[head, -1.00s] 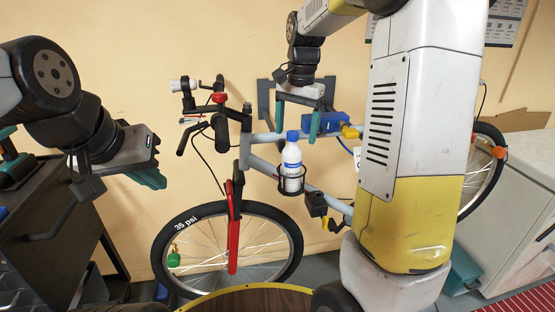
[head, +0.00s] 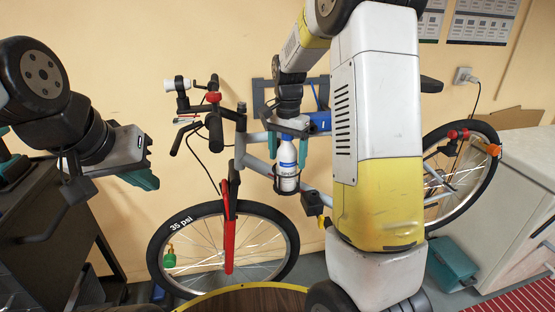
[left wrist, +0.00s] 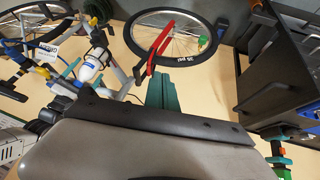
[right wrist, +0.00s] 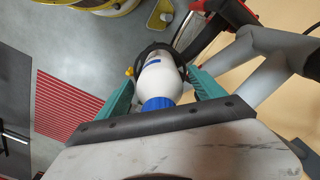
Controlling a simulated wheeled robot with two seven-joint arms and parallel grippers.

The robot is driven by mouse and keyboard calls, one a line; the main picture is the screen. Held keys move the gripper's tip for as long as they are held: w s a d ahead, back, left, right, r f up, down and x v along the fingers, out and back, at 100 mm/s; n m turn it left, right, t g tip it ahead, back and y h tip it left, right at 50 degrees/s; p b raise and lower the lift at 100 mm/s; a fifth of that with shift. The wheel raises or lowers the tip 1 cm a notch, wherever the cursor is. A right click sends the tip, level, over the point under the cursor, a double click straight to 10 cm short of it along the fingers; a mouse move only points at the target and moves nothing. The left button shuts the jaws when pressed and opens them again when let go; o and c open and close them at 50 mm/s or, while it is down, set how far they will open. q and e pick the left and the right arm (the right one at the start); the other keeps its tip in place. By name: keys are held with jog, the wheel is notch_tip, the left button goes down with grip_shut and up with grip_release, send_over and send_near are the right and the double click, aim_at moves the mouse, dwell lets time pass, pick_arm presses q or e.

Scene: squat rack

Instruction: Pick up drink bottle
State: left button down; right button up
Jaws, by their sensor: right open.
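The drink bottle (head: 288,165) is white with a blue label and stands in a black cage on the bicycle frame. It also shows in the left wrist view (left wrist: 90,70) and, with its blue cap toward the camera, in the right wrist view (right wrist: 160,84). My right gripper (head: 288,150) is above the bottle with its teal fingers on either side of its top; in the right wrist view the fingers (right wrist: 161,98) are open around the bottle, with a gap visible on each side.
The bicycle's front wheel (head: 223,248) with a red fork is below the bottle. A dark cart (head: 50,235) stands at the left and a white cabinet (head: 520,185) at the right.

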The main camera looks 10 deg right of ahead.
jog(key=shift+f, duration=0.1)
jog(key=shift+c, duration=0.5)
grip_shut()
